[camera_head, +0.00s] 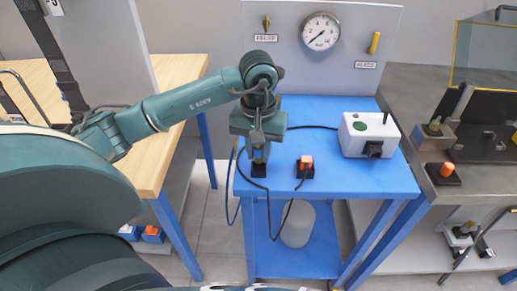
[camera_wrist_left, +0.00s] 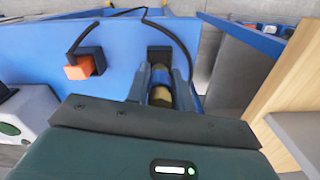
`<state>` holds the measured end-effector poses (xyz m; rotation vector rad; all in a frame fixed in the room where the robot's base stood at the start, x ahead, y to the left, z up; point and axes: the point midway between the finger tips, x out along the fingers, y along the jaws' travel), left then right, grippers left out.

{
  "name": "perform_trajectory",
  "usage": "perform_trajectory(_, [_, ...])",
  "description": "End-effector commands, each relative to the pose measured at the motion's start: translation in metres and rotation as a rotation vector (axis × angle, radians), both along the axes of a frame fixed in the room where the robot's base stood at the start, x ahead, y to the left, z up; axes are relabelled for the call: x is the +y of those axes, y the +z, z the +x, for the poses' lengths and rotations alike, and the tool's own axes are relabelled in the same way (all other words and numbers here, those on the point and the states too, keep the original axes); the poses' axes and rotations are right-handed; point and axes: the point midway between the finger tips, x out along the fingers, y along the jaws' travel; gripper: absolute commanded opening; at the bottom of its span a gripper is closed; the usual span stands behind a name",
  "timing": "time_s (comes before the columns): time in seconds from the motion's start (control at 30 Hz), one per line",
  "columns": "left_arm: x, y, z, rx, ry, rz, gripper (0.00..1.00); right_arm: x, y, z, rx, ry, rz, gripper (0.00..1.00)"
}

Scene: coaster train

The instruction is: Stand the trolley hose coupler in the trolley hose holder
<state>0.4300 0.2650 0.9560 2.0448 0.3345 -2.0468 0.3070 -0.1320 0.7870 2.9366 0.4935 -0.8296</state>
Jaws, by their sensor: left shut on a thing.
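My left gripper (camera_head: 259,143) points down over the left front part of the blue trolley top. It is shut on a coupler with a brass body and a blue section; in the left wrist view the coupler (camera_wrist_left: 160,88) sits between the fingers. A black holder block (camera_head: 258,169) is directly below the gripper, and it also shows just beyond the coupler in the left wrist view (camera_wrist_left: 159,51). The coupler's lower end meets the block in the picture; I cannot tell whether it is seated. My right gripper is not in view.
An orange coupler (camera_head: 306,160) stands in another black block to the right, with a black hose. A white box (camera_head: 368,134) stands farther right on the blue trolley (camera_head: 330,184). A gauge panel (camera_head: 350,60) rises behind. Hoses loop over the front edge.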

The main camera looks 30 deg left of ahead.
Motion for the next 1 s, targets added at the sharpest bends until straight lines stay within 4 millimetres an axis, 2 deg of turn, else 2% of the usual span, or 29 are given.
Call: perform_trajectory(1.0, [-0.0001,0.0002,-0.0002,0.000,0.000,0.000,0.00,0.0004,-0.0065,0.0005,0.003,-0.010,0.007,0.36])
